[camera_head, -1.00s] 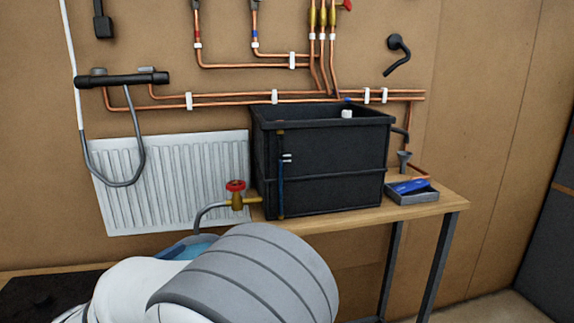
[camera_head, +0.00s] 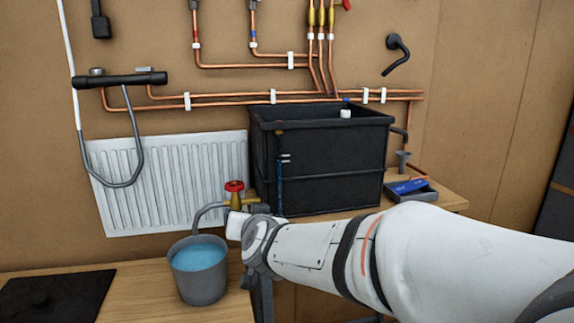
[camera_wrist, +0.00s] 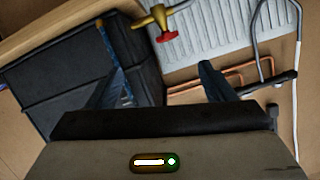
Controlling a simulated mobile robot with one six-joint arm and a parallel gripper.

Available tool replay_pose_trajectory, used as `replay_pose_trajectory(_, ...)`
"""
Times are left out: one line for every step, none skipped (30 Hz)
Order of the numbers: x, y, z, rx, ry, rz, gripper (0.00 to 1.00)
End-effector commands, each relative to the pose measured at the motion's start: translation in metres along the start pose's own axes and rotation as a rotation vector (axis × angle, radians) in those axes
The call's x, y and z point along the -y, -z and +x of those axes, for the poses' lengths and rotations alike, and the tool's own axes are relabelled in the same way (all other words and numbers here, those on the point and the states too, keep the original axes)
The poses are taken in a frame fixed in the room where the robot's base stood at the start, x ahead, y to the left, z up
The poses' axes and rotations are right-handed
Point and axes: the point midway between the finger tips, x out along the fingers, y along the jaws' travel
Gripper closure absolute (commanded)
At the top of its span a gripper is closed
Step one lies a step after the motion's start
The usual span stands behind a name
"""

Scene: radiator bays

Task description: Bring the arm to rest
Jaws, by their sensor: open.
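My arm reaches in from the right edge of the head view, and its wrist end is near the red-handled valve (camera_head: 236,198). My gripper shows in the wrist view (camera_wrist: 163,82), with its two dark blue fingers spread apart and nothing between them. The valve (camera_wrist: 161,30) lies beyond the gap between the fingers. In the head view the fingers cannot be made out clearly. The valve's pipe bends down over a grey bucket (camera_head: 201,285) of blue water on the bench. The wrist is just right of this bucket.
A black tank (camera_head: 335,160) stands on the right bench, beside a tray (camera_head: 428,193) holding a blue item. A white radiator (camera_head: 175,190) hangs behind. Copper pipes (camera_head: 230,99) run along the wall. A black mat (camera_head: 50,297) lies at front left.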

Motion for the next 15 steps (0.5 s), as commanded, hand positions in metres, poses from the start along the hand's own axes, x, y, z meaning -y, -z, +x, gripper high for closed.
replay_pose_trajectory(-0.018,-0.004,-0.013,0.056,0.01,-0.008,0.24)
replay_pose_trajectory(-0.027,-0.01,-0.02,0.099,0.018,-0.017,0.24)
replay_pose_trajectory(-0.039,-0.019,-0.032,0.159,0.022,-0.027,0.24)
replay_pose_trajectory(-0.049,-0.026,-0.041,0.205,0.021,-0.034,0.24)
replay_pose_trajectory(-0.059,-0.034,-0.051,0.253,0.015,-0.04,0.24)
replay_pose_trajectory(-0.072,-0.044,-0.065,0.315,0.014,-0.049,0.24)
replay_pose_trajectory(-0.083,-0.053,-0.077,0.367,0.003,-0.054,0.24)
replay_pose_trajectory(-0.094,-0.062,-0.089,0.418,-0.013,-0.057,0.24)
replay_pose_trajectory(-0.109,-0.075,-0.106,0.487,-0.04,-0.064,0.24)
replay_pose_trajectory(-0.121,-0.085,-0.12,0.539,-0.063,-0.065,0.24)
replay_pose_trajectory(-0.132,-0.094,-0.134,0.588,-0.089,-0.066,0.24)
replay_pose_trajectory(-0.146,-0.106,-0.152,0.654,-0.125,-0.064,0.24)
replay_pose_trajectory(-0.156,-0.114,-0.165,0.699,-0.153,-0.064,0.24)
replay_pose_trajectory(-0.165,-0.121,-0.178,0.74,-0.182,-0.061,0.24)
replay_pose_trajectory(-0.175,-0.13,-0.194,0.791,-0.218,-0.056,0.24)
